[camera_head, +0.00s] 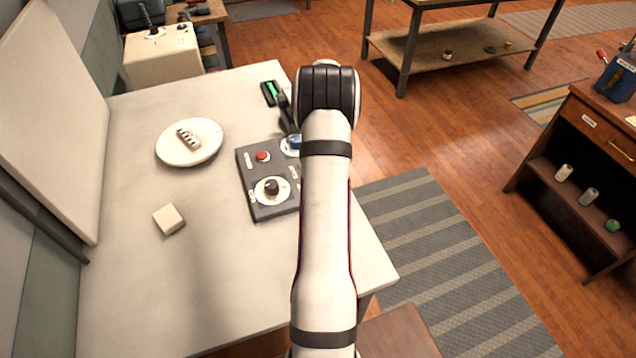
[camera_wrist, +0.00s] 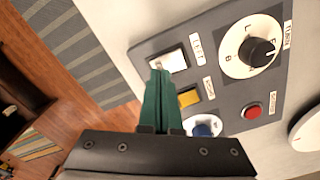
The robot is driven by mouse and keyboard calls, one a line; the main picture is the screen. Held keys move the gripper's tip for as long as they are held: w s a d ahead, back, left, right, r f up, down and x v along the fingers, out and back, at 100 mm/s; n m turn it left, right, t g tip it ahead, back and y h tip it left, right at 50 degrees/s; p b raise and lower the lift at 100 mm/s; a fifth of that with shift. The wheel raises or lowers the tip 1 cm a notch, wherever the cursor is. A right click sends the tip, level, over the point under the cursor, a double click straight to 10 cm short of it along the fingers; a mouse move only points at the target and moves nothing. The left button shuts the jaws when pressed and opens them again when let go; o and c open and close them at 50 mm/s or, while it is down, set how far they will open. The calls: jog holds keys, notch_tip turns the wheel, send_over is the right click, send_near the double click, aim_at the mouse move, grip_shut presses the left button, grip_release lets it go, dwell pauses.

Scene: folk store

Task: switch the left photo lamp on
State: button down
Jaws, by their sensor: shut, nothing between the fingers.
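The dark control panel (camera_head: 252,205) lies on the white table, its right part hidden behind my arm; it also shows in the wrist view (camera_wrist: 225,112). It carries a white switch (camera_wrist: 175,60) with a label beside it, a yellow switch (camera_wrist: 189,98), a red button (camera_wrist: 252,111), a blue knob (camera_wrist: 203,130) and a black dial (camera_wrist: 258,51) on a white disc. My gripper (camera_wrist: 158,74) has green fingers, shut and empty. Their tips overlap the edge of the white switch; contact cannot be told. No photo lamp is recognisable, and the labels are hard to read.
On the white table (camera_head: 130,290) are a round plate (camera_head: 168,152) with a small ribbed piece (camera_head: 188,138), a pale block (camera_head: 169,219) and a black item with green (camera_head: 271,92). A white panel (camera_head: 45,110) stands at the left. The table's front is clear.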

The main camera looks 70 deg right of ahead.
notch_tip(320, 180, up, 5)
jog(key=shift+r, duration=0.2)
dwell(0.5)
jog(key=w+a+r+n, duration=0.2)
jog(key=w+a+r, duration=0.3)
jog(key=a, duration=0.5)
jog(key=w+a+r+n, duration=0.1)
jog(key=w+a+r, duration=0.35)
jog(key=a, duration=0.55)
jog(key=s+a+r+n+y, duration=0.1)
jog(key=s+a+r+n, duration=0.1)
jog(key=a, duration=0.6)
jog(key=s+a+r+n, duration=0.1)
jog(key=s+a+r, duration=0.1)
jog(key=a, duration=0.6)
jog(key=s+a+f+n, duration=0.1)
jog(key=s+a+n, duration=0.2)
jog(key=s+a, duration=0.8)
jog(key=shift+s+a+f+y, duration=0.3)
jog(key=shift+f+y, duration=0.1)
